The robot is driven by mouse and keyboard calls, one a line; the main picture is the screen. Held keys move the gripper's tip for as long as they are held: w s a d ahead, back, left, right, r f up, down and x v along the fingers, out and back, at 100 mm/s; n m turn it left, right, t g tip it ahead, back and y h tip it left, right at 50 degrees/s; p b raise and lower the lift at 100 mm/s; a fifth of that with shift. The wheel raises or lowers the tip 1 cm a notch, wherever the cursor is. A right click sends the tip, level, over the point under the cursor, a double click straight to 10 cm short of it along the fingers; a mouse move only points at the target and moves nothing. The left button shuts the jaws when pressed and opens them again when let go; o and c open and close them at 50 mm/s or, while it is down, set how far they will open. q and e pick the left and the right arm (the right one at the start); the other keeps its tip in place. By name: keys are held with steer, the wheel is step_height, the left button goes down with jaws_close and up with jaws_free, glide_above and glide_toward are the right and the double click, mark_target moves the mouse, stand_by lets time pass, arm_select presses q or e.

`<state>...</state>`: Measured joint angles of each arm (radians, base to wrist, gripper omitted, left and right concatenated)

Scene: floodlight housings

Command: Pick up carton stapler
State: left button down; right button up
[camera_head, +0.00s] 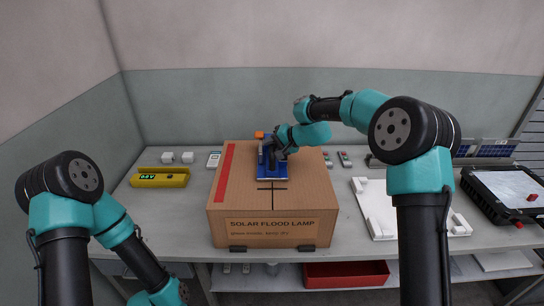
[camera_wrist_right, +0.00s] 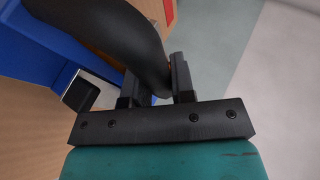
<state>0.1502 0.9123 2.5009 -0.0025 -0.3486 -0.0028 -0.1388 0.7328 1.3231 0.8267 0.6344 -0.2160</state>
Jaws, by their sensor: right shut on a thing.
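The carton stapler (camera_head: 268,170) is blue with a dark handle and sits on top of the cardboard carton (camera_head: 236,208), behind a black cross mark. In the right wrist view the stapler's blue body (camera_wrist_right: 62,38) is at the upper left, and its curved black handle (camera_wrist_right: 135,35) passes between my jaws. My right gripper (camera_head: 274,150) is shut on that handle; the wrist view shows its two fingers (camera_wrist_right: 157,88) on either side of it. My left arm is at the left front, and its gripper is out of view.
A white bracket-shaped part (camera_head: 376,208) and a black case (camera_head: 505,192) lie to the right. A red bin (camera_head: 345,274) is on the shelf below. The bench between carton and white part is narrow but clear.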

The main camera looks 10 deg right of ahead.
jaws_close()
stand_by(0.7)
steer(key=shift+r, duration=0.1)
steer(key=shift+r, duration=1.6)
steer(key=shift+s+r, duration=0.1)
steer(key=shift+r, duration=0.15)
steer(key=s+a+r, duration=0.1)
steer(key=s+a, duration=0.1)
steer(key=s, duration=1.3)
steer(key=shift+s+r, duration=0.15)
steer(key=shift+s, duration=0.15)
